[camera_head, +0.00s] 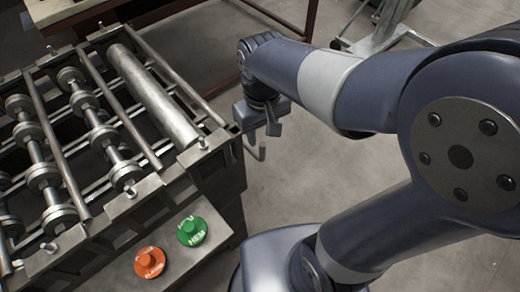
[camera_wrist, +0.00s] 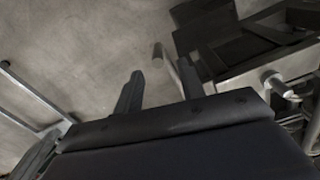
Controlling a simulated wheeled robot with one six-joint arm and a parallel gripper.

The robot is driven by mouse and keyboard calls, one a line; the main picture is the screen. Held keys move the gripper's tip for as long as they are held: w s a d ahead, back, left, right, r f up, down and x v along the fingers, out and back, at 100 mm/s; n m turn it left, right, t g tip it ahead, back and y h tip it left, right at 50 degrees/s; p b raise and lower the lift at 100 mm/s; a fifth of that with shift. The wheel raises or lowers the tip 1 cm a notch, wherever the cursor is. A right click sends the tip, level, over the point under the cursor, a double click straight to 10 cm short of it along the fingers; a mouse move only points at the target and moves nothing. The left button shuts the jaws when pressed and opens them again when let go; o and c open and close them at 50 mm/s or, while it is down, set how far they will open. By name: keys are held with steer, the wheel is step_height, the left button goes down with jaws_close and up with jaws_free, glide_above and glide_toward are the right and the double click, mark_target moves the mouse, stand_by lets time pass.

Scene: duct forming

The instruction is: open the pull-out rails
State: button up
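The roller machine (camera_head: 120,150) stands at the left in the head view, with long metal rails and rollers on top. My gripper (camera_head: 262,130) points down just off the machine's right end. In the wrist view, the two dark fingers of my gripper (camera_wrist: 160,72) are apart. A thin pale metal rod with a rounded end (camera_wrist: 158,54) shows between them, nearer the right finger; I cannot tell whether it touches. A small bent metal piece (camera_head: 258,151) shows just below my gripper in the head view. Which rail it belongs to is hidden.
A green button (camera_head: 191,231) and an orange button (camera_head: 149,262) sit on the machine's front ledge. A second metal rod with a round end (camera_wrist: 274,82) is at the right in the wrist view. Bare grey floor (camera_head: 300,180) lies right of the machine.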

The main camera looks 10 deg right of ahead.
mark_target(263, 157)
steer(key=f, duration=0.8)
steer(key=shift+w+d+f, duration=0.15)
steer(key=shift+w+f, duration=0.15)
steer(key=shift+f, duration=0.05)
steer(key=shift+c, duration=0.4)
jaws_close()
